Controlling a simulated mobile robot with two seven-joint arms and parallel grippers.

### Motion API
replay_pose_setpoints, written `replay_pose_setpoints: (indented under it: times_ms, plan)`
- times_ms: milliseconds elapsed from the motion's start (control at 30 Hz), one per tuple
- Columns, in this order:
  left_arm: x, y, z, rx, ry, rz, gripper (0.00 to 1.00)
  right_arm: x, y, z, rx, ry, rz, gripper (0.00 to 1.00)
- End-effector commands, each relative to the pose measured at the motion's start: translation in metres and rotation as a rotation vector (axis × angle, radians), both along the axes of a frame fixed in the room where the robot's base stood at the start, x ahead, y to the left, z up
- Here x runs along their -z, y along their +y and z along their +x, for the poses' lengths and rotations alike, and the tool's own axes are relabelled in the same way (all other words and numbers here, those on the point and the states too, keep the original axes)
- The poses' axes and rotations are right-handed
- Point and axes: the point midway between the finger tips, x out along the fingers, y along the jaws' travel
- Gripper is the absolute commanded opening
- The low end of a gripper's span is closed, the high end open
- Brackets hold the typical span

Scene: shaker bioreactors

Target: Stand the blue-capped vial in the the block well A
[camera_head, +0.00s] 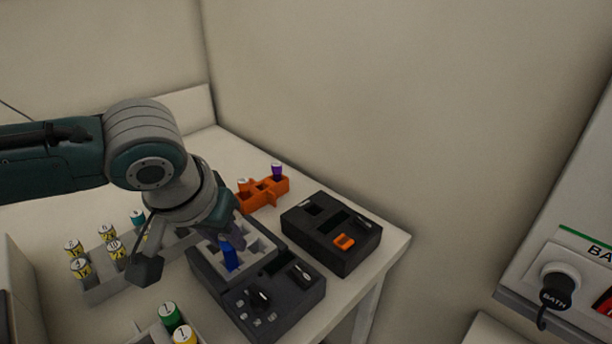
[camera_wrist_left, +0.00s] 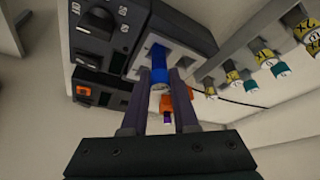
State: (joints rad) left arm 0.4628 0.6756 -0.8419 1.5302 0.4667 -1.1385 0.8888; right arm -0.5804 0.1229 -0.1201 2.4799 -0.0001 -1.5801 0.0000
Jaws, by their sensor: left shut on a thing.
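The blue-capped vial (camera_head: 229,257) is between the fingertips of my left gripper (camera_head: 233,238), which is shut on it. In the left wrist view the vial's blue part (camera_wrist_left: 158,62) shows between the two fingers of the gripper (camera_wrist_left: 159,76). The vial is at the light grey block (camera_head: 266,266) with square wells, set in a dark device. Its lower end meets the block in the picture; I cannot tell how deep it sits or which well it is at. The gripper hides part of the block. My right gripper is not in view.
The dark device (camera_head: 262,318) has knobs on its front. A black box (camera_head: 335,257) with an orange part stands to its right. An orange rack (camera_head: 268,200) with vials is behind. A grey rack (camera_head: 100,291) of yellow-labelled vials is at left; green- and yellow-capped vials (camera_head: 170,318) stand in front.

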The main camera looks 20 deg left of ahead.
Motion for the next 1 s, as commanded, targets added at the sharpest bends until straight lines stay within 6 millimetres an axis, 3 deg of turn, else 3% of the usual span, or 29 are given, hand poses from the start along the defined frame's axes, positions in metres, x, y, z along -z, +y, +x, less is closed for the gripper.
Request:
replay_pose_setpoints:
  times_ms: [733,767,1000]
  plan:
    - [0.014,0.000,0.000,0.000,-0.001,0.000,0.00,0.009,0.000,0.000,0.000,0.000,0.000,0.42]
    - [0.014,0.000,0.000,0.000,-0.001,0.000,0.31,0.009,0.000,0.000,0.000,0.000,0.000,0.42]
    - [0.014,0.000,0.000,0.000,0.000,0.000,0.58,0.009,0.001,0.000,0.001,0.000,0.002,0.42]
